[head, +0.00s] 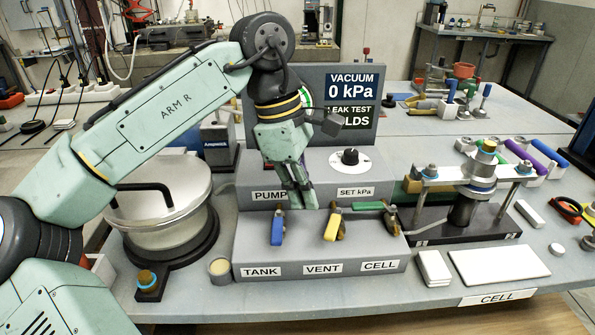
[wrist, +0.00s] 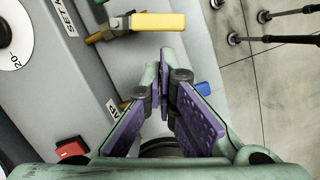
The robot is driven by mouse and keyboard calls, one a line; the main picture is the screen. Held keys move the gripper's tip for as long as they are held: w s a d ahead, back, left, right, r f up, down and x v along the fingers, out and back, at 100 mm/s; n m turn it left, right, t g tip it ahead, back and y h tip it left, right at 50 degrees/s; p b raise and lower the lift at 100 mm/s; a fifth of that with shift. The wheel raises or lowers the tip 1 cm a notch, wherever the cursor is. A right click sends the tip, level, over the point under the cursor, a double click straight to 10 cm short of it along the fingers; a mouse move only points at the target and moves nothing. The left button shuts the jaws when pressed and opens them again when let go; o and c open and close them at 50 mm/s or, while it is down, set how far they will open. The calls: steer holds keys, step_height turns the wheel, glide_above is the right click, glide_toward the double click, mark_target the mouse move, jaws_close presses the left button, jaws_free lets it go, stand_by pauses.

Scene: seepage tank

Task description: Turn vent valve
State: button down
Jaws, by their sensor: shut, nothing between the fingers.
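The vent valve has a yellow lever (head: 332,226) above the VENT label (head: 322,268), in the middle of the valve block. The lever points toward the block's front edge. In the wrist view the yellow lever (wrist: 158,22) lies beyond the fingertips, at the top. My gripper (head: 304,199) is shut and empty, hanging behind and left of the yellow lever, near the PUMP label. In the wrist view the purple-padded fingers of my gripper (wrist: 164,62) meet at their tips, apart from the lever.
The blue tank lever (head: 277,229) stands left of the vent valve, also pointing forward. The green cell lever (head: 366,206) lies sideways on the right, pointing left. The pump panel has a dial (head: 350,156) and a red button (wrist: 72,150). A display (head: 348,86) reads 0 kPa.

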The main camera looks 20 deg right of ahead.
mark_target(334, 223)
steer(key=shift+x, duration=2.1)
steer(key=shift+s+d+r+n+p, duration=0.15)
steer(key=shift+s+n+p, duration=0.25)
steer(key=shift+n+p, duration=0.3)
steer(key=shift+s+d+r+p, duration=0.15)
steer(key=shift+s+d+p, duration=0.1)
steer(key=shift+s+p, duration=0.3)
steer(key=shift+s+d+f, duration=0.25)
